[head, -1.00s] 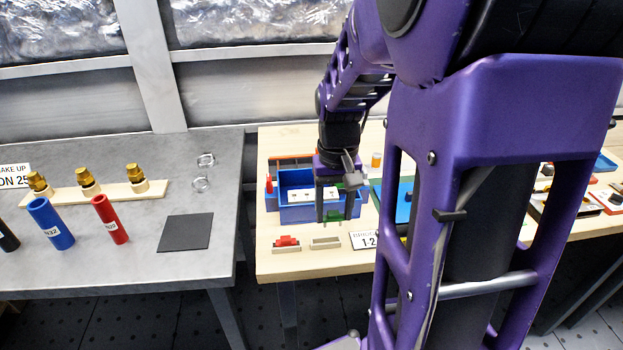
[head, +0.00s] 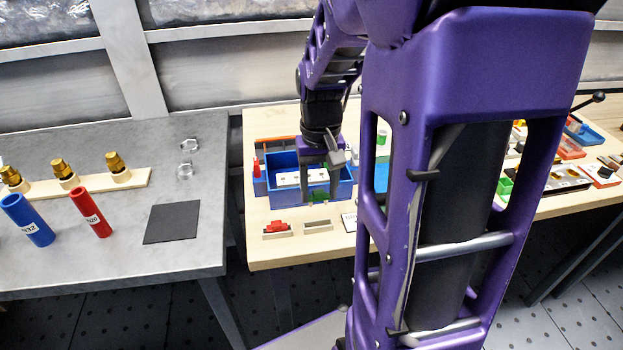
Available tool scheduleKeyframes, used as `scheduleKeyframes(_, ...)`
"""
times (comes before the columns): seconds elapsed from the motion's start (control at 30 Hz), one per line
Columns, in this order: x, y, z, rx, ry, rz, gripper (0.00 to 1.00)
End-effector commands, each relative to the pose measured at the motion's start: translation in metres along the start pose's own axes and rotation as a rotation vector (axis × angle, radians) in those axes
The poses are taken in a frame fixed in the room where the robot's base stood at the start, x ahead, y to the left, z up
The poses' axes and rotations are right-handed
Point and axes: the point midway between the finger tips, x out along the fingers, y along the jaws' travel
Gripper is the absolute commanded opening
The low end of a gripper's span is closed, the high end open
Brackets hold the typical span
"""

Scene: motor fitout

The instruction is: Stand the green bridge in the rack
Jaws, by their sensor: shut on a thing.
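My gripper (head: 319,194) points down over the front of the wooden table, with its dark fingers shut on the green bridge (head: 319,197). The bridge is small in view and partly hidden by the fingers. It appears held above the table, just behind a low, grey, empty holder (head: 317,226) that looks like part of the rack. To its left, a similar grey holder (head: 279,235) has a red piece (head: 277,226) standing in it. I cannot tell the exact height of the bridge over the table.
A blue bin (head: 283,201) with a white block (head: 301,177) in it stands close behind my gripper. A white label card (head: 349,222) lies right of the empty holder, partly hidden by my arm. The grey table (head: 110,255) at left holds red and blue cylinders.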

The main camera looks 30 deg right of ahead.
Motion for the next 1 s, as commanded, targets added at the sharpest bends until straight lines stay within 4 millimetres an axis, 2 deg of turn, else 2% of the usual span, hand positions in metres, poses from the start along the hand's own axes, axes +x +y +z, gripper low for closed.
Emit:
scheduleKeyframes(0.1,0.015,0.000,0.000,0.000,-0.001,0.000,0.04)
scheduleKeyframes(0.4,0.041,0.000,0.000,0.000,-0.001,0.000,0.04)
scheduleKeyframes(1.0,0.044,0.000,0.000,0.000,-0.001,0.000,0.04)
